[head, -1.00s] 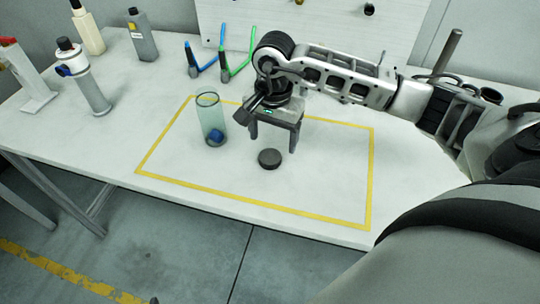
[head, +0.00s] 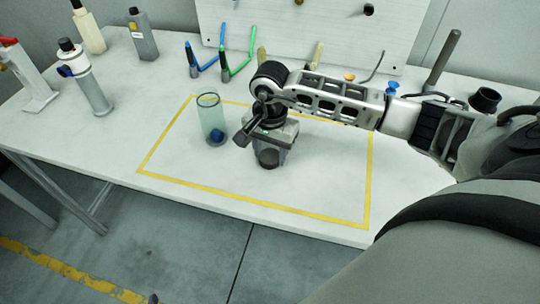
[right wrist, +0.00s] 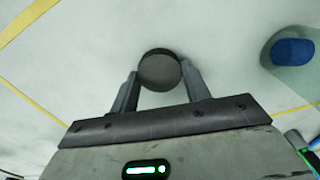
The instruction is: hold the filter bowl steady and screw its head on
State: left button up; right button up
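The filter bowl (head: 211,118), a clear greenish cylinder with a blue piece low inside it, stands upright on the bench within the yellow outline. Part of it, with the blue piece, shows at the right of the right wrist view (right wrist: 296,56). The filter head (head: 268,159), a dark round cap, is to the right of the bowl and nearer me, at bench level. My right gripper (right wrist: 160,70) points down at it, with one finger against each side of the cap. The gripper partly hides the cap in the head view. My left gripper is not in view.
A yellow outline (head: 186,187) marks the work area on the white bench (head: 110,140). Bottles (head: 143,35) and a white-and-dark cylinder (head: 88,80) stand at the left. Blue and green-handled tools (head: 238,56) lie behind the bowl. The front of the outlined area is clear.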

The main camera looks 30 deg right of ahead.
aim_at(269, 156)
jog(key=shift+r, duration=0.15)
jog(key=shift+r, duration=0.25)
jog(key=r, duration=0.1)
jog(key=r+b, duration=0.1)
jog(key=shift+a+r, duration=0.2)
jog(key=shift+r, duration=0.2)
jog(key=s+a+r+b, duration=0.1)
jog(key=s+a+r, duration=0.2)
jog(key=a, duration=0.3)
jog(key=s+a+r, duration=0.3)
jog(key=a+r, duration=0.3)
jog(key=shift+s+r+b, duration=0.2)
jog(key=shift+s+b, duration=0.1)
jog(key=shift+b, duration=0.1)
jog(key=w+d+f+n, duration=0.3)
jog(key=d+n, duration=0.2)
jog(key=n, duration=0.6)
jog(key=shift+w+n, duration=0.2)
jog(key=shift+n, duration=0.2)
